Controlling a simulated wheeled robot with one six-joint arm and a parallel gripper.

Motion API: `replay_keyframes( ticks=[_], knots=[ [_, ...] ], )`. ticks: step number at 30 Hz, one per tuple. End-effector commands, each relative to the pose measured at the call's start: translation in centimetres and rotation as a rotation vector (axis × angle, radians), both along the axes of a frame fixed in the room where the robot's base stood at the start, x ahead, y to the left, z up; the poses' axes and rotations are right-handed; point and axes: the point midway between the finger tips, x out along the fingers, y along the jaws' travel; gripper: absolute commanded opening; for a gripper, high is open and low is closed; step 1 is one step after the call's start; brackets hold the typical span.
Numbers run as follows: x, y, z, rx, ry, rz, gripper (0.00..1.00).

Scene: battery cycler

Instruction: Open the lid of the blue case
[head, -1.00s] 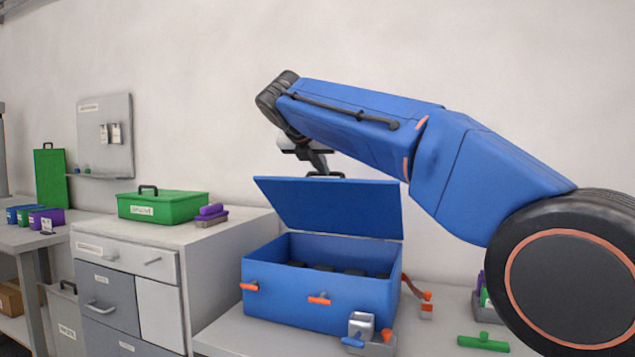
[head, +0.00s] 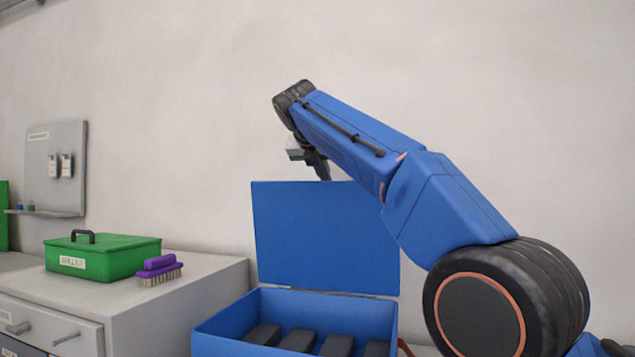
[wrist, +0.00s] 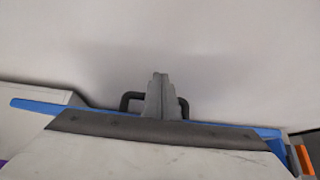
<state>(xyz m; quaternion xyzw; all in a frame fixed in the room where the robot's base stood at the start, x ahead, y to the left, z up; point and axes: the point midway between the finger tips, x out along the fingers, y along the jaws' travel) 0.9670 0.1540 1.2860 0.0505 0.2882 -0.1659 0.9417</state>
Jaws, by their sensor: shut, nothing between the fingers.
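The blue case (head: 222,335) stands at the bottom of the head view, its front cut off by the frame. Its lid (head: 322,238) is raised and stands about upright at the back edge, so the inside shows, with several dark blocks (head: 299,340) in a row. My gripper (head: 322,174) is shut and points down at the lid's top edge, partly hidden behind it. In the wrist view, my shut fingers (wrist: 158,88) are beside the lid's black handle (wrist: 130,100), which shows on both sides of them. Whether they touch it I cannot tell.
A green case (head: 103,260) with a black handle and a purple brush (head: 160,270) sit on the grey cabinet (head: 200,285) at left. A grey panel (head: 55,170) hangs on the wall. The wall behind the lid is bare.

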Motion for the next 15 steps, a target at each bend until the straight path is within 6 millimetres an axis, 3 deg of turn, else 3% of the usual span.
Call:
replay_keyframes(
  ticks=[6,15],
  knots=[
    [3.6,-1.3,-0.3,0.001,-0.002,-0.001,0.00],
    [5.7,-2.1,-0.6,0.000,-0.001,0.000,0.00]
  ],
)
